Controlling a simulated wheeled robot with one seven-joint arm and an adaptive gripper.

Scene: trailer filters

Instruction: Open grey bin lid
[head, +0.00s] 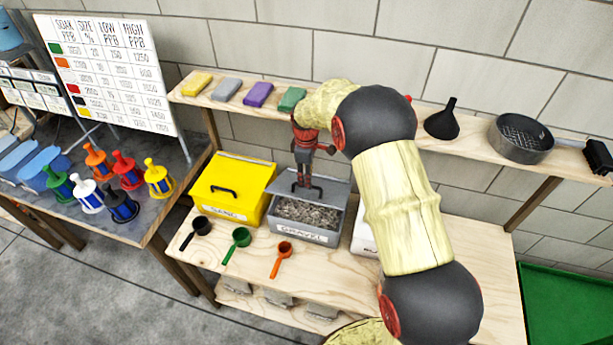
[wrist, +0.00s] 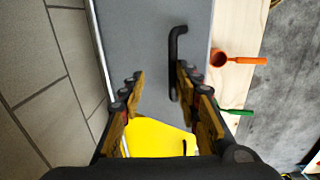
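The grey bin labelled GRAVEL (head: 303,234) stands on the wooden bench, with grey gravel (head: 310,213) showing in its front part. Its grey lid (head: 335,189) is raised at the back of the bin, so the bin is at least partly open. In the wrist view the lid (wrist: 135,40) fills the upper middle, with its black handle (wrist: 174,65). My gripper (head: 308,193) points down at the lid. In the wrist view my gripper (wrist: 160,75) has its fingers apart, with the handle close beside the right finger. I cannot tell whether they touch.
A closed yellow bin (head: 232,188) stands directly left of the grey bin. Black (head: 200,226), green (head: 241,237) and orange (head: 283,248) scoops lie in front. A white object (head: 364,232) is close on the right. A shelf (head: 240,106) with sponges runs above.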

